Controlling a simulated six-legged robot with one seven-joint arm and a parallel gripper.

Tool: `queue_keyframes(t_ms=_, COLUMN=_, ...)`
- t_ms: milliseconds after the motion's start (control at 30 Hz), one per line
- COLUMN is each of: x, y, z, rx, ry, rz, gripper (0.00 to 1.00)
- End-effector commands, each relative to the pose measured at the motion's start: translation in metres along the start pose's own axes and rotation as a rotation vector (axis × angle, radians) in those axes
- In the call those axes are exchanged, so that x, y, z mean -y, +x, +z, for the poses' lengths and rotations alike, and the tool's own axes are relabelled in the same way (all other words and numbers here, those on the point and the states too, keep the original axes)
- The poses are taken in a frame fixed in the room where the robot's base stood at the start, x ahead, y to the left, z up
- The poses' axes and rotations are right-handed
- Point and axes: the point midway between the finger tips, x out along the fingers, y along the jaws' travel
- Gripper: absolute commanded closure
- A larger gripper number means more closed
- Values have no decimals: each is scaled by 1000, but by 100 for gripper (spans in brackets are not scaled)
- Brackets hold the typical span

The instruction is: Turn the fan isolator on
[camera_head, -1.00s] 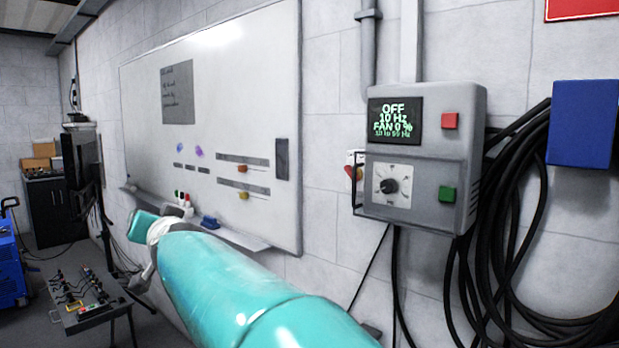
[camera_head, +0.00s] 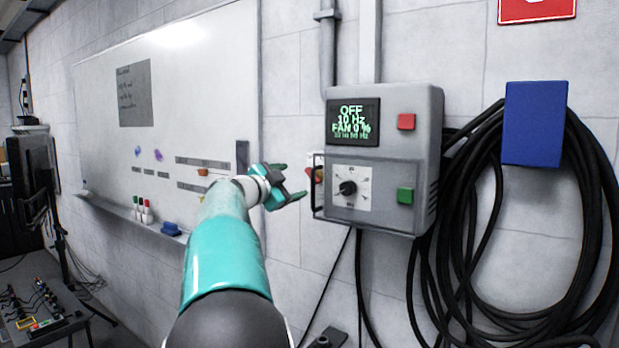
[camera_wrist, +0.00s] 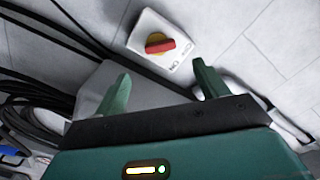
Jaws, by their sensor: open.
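The fan isolator (camera_wrist: 146,28) is a small white wall box with a yellow disc and a red handle (camera_wrist: 160,46), in the wrist view. The handle lies nearly level there, one end towards a label that looks like OFF; an ON label is below it. In the head view the isolator (camera_head: 318,160) is mostly hidden beside the grey control box. My gripper (camera_head: 295,182) is open and empty, just left of the isolator. In the wrist view its fingers (camera_wrist: 161,70) are spread below the isolator, apart from the handle.
Black cables (camera_head: 480,260) hang right. A whiteboard (camera_head: 180,90) is left.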

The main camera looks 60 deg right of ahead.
Motion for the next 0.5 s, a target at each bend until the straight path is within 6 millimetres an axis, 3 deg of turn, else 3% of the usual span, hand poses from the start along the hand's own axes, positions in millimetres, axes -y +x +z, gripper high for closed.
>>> queue_keyframes(t_ms=300, x=0, y=66, z=0, rx=-1, ry=0, rz=-1, gripper=27)
queue_keyframes(t_ms=500, x=0, y=91, z=0, rx=0, ry=1, rz=-2, gripper=27)
